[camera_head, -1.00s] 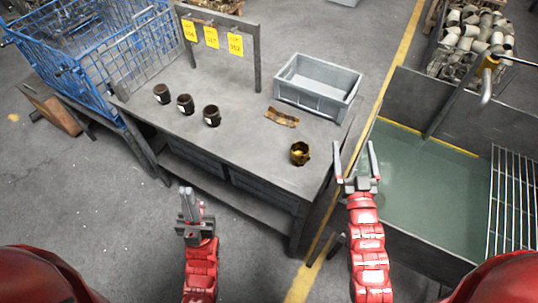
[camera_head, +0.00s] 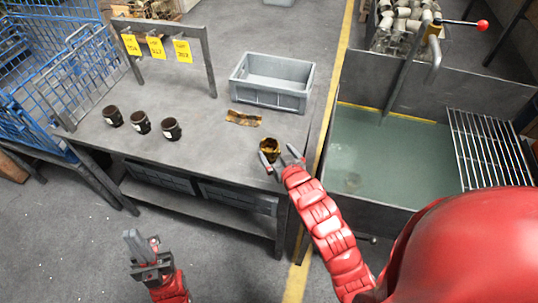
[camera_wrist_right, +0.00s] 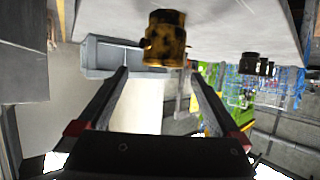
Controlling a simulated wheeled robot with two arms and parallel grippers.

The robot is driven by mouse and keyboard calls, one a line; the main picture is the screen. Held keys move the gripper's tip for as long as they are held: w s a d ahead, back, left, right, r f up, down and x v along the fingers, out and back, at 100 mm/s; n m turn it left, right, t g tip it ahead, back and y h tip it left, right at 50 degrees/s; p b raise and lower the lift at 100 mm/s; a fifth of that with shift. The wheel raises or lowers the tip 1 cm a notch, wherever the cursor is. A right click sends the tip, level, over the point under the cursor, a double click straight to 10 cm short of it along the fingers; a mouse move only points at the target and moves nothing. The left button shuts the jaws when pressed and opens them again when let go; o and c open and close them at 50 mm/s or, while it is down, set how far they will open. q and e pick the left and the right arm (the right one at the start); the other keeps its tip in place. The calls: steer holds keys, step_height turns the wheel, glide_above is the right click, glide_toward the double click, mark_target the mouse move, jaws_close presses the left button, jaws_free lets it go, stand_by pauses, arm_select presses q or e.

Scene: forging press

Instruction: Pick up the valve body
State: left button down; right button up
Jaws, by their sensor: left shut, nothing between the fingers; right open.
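The valve body appears to be the brass-coloured round part (camera_head: 269,147) near the right front edge of the grey workbench (camera_head: 215,140). It also shows in the right wrist view (camera_wrist_right: 164,38), beyond and between the fingertips. My right gripper (camera_head: 281,158) is open at the bench edge, its fingers close around the near side of the brass part. Whether they touch it I cannot tell. My left gripper (camera_head: 133,240) is shut and empty, low in front of the bench and away from the parts.
Three dark cups (camera_head: 140,123) stand on the bench's left. A flat brass piece (camera_head: 243,118) and a grey bin (camera_head: 270,82) lie behind the brass part. A sign frame with yellow tags (camera_head: 157,47) stands at the back. A water tank (camera_head: 385,155) is right of the bench.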

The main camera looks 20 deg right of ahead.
mark_target(267, 141)
steer(key=x, duration=0.3)
steer(key=shift+w+f+p, duration=0.1)
steer(key=shift+w+p, duration=0.25)
steer(key=shift+w+a+p, duration=0.1)
steer(key=shift+w+p, duration=0.2)
steer(key=shift+w, duration=0.05)
steer(key=p+x, duration=0.1)
steer(key=x, duration=0.2)
steer(key=shift+a+f, duration=0.1)
steer(key=shift+a, duration=0.05)
steer(key=shift+p+x, duration=0.35)
steer(key=shift+x, duration=0.4)
steer(key=shift+f, duration=0.1)
steer(key=c, duration=1.6)
